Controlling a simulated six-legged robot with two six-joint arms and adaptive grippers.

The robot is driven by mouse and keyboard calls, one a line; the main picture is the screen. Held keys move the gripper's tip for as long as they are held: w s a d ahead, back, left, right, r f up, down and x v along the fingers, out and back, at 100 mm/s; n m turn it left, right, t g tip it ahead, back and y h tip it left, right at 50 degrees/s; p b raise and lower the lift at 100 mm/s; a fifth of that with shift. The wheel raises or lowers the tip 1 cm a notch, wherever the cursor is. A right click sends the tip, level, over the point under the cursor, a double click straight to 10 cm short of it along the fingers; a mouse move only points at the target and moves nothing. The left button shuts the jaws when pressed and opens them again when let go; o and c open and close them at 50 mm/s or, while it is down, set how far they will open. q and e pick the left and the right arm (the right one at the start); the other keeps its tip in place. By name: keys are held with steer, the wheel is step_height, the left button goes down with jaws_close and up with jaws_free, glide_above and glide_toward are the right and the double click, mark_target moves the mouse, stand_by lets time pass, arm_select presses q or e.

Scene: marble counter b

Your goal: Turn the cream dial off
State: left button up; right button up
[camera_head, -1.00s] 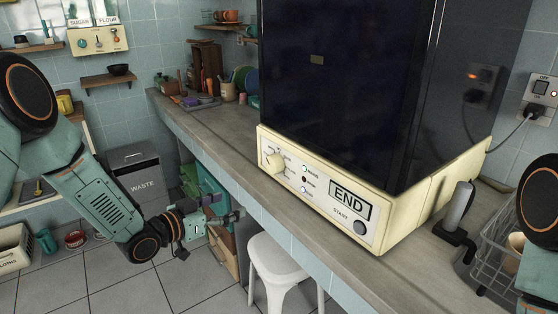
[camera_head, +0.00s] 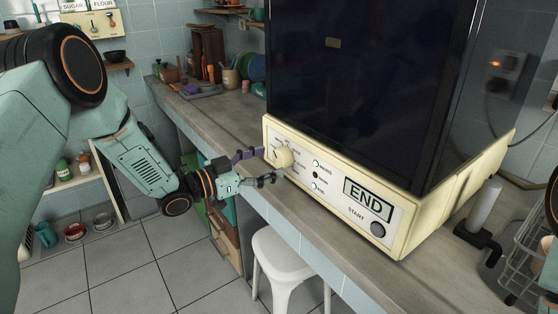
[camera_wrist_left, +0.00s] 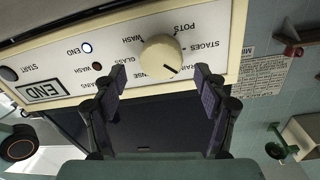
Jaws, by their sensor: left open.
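The cream dial (camera_head: 283,157) is a round knob at the left end of the machine's white front panel (camera_head: 333,190). In the left wrist view the panel appears upside down, and the dial (camera_wrist_left: 160,56) has a dark pointer line towards its lower right edge. Words such as POTS, WASH, GLASS and STAGES surround it; I cannot read an off mark. My left gripper (camera_head: 258,168) is open and empty just in front of the dial. In the left wrist view its two fingers (camera_wrist_left: 160,88) stand apart, below and to either side of the dial. My right gripper is out of view.
The panel has an END display (camera_head: 368,198), a START button (camera_head: 378,229) and small lights. A white stool (camera_head: 284,262) stands below the counter edge. A wire rack (camera_head: 522,270) and a black-handled item (camera_head: 478,228) are at the right. The counter left of the machine is clear nearby.

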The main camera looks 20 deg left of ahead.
mark_target(277, 159)
arm_select(q)
steer(key=shift+w+d+f, duration=0.15)
steer(key=shift+w+d, duration=0.15)
steer(key=shift+w, duration=0.2)
steer(key=shift+w+d+f, duration=0.1)
steer(key=shift+w+d, duration=0.2)
steer(key=shift+w, duration=0.2)
steer(key=shift+w+d+r+b, duration=0.2)
steer(key=shift+w+d+b, duration=0.1)
steer(key=shift+d, duration=0.15)
steer(key=shift+w, duration=0.15)
steer(key=shift+a+f, duration=0.1)
steer(key=shift+a, duration=0.05)
steer(key=shift+c, duration=1.1)
steer(key=c, duration=0.9)
